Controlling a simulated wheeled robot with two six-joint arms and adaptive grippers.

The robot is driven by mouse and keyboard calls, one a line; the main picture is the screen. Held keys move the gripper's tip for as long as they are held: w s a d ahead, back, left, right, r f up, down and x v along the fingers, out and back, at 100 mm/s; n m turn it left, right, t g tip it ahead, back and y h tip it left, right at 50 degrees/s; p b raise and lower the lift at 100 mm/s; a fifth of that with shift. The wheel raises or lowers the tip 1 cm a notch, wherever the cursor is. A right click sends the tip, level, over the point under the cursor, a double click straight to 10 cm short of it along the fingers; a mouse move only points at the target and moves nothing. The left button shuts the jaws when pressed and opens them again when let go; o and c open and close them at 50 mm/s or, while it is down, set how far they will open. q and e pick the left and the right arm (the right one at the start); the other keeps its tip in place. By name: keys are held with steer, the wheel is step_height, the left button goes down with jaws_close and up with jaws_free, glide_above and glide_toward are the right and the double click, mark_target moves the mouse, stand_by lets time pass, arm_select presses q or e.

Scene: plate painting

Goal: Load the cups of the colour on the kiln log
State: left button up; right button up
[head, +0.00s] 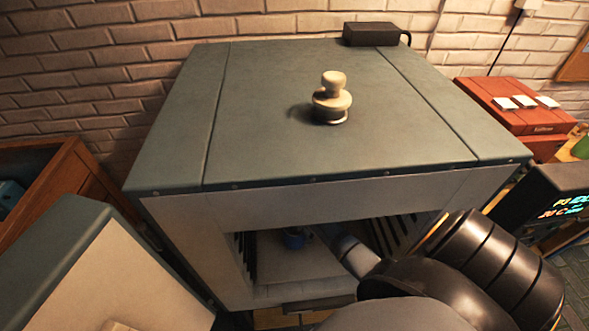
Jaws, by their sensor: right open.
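The kiln (180,150) is a large grey-green box with a pale, open front. A blue cup (293,239) stands inside on the pale kiln floor (285,265), towards the left of the opening. My right arm reaches into the opening from the lower right. My right gripper (322,234) is open just right of the blue cup; its fingertips are small and dark, so I cannot tell whether they touch the cup. The kiln log cannot be made out. My left gripper is not in view.
The kiln door (85,265) stands open at lower left. A cream knob (332,100) and a dark box (371,34) are on the kiln top. A wooden shelf (50,190) is at left. At right are a red box (515,108) and a lit display (560,205).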

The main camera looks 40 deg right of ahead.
step_height(320, 180, up, 8)
steer(key=shift+b, duration=0.4)
steer(key=shift+f, duration=0.2)
